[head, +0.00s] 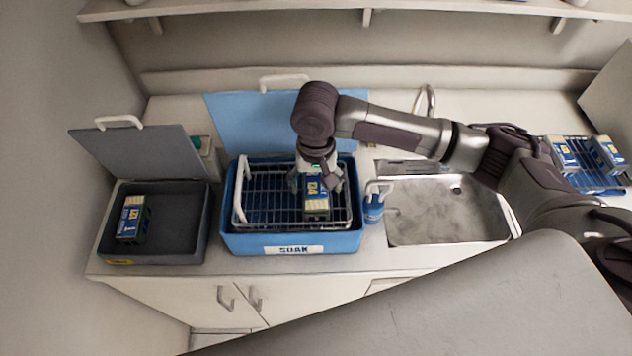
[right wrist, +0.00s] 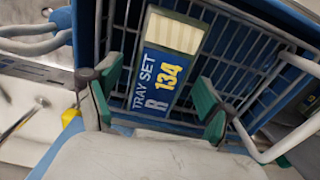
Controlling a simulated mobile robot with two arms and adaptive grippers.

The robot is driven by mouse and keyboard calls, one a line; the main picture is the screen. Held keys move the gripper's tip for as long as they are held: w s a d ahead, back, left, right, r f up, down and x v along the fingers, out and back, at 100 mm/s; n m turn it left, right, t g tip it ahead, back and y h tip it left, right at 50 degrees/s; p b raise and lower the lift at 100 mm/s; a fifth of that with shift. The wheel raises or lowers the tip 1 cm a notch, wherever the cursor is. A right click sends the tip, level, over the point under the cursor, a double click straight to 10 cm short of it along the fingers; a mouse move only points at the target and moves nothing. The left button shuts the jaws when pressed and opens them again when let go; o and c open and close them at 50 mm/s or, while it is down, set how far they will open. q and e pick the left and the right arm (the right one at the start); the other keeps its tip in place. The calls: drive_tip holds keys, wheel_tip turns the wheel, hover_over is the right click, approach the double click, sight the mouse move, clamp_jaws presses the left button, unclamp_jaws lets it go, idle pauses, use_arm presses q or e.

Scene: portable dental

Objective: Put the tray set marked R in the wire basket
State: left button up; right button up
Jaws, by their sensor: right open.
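A tray set (head: 317,205) with a blue label and a cream top lies in the wire basket (head: 271,183), right of the basket's middle. In the right wrist view the label of this tray set (right wrist: 160,75) reads "TRAY SET R 134". The wire basket sits inside the blue tub (head: 235,243) marked "SOAK", whose lid is raised. My right gripper (head: 317,183) is directly above the tray set, pointing down and open. In the right wrist view its green-padded fingers stand apart on either side of the tray set, with gaps visible. My left gripper is not in view.
A grey bin (head: 180,225) with its lid up stands at left, holding another blue-labelled set (head: 131,220). A blue rack (head: 592,178) with two sets is far right. A shelf (head: 300,8) runs above.

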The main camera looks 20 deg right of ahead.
sight(316, 186)
wheel_tip(316, 186, up, 12)
drive_tip(key=b, duration=0.2)
idle(0.6)
